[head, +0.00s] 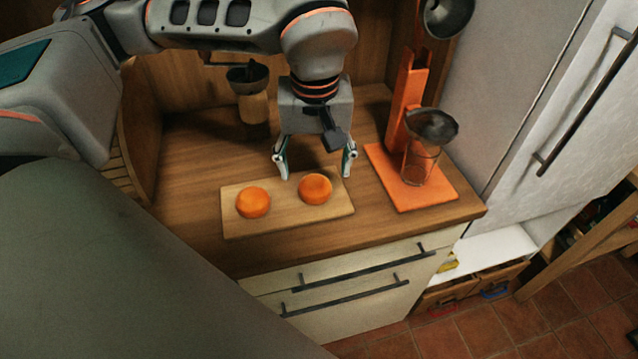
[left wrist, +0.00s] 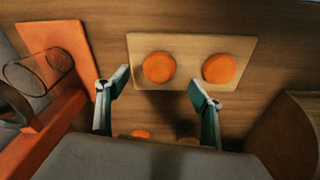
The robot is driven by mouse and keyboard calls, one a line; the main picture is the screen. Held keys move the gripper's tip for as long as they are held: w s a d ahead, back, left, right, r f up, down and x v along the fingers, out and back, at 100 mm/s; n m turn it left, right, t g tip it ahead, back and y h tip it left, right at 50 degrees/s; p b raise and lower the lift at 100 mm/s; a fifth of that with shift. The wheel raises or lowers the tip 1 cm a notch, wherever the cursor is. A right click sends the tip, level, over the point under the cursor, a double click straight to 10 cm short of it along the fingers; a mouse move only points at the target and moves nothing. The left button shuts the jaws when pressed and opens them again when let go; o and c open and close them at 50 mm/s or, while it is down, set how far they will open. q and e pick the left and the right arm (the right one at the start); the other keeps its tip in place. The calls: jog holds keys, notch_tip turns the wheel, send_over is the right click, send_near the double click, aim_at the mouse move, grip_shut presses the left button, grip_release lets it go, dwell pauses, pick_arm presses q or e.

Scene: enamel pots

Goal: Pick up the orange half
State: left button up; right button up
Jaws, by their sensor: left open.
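Two orange halves lie apart on a light wooden board on the counter. In the head view one orange half (head: 253,202) is on the left and the other orange half (head: 315,189) is on the right. In the left wrist view they show as the right one (left wrist: 219,69) and the left one (left wrist: 159,67). My left gripper (head: 316,168) is open and empty, pointing down just behind the right orange half of the head view. Its fingers also show in the left wrist view (left wrist: 161,92), apart and not touching either half. My right gripper is not in view.
The board (head: 285,221) lies near the counter's front edge. An orange juicer stand (head: 412,193) with a glass jar (head: 418,165) stands to the right. A dark-topped wooden grinder (head: 253,108) stands behind. A white fridge (head: 540,120) bounds the right.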

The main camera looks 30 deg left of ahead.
aim_at(315, 181)
pick_arm(q)
jog(key=f, duration=0.4)
jog(key=w+f, duration=0.1)
jog(key=f, duration=0.1)
jog(key=shift+a+b, duration=0.3)
jog(key=shift+a, duration=0.1)
jog(key=c, duration=1.2)
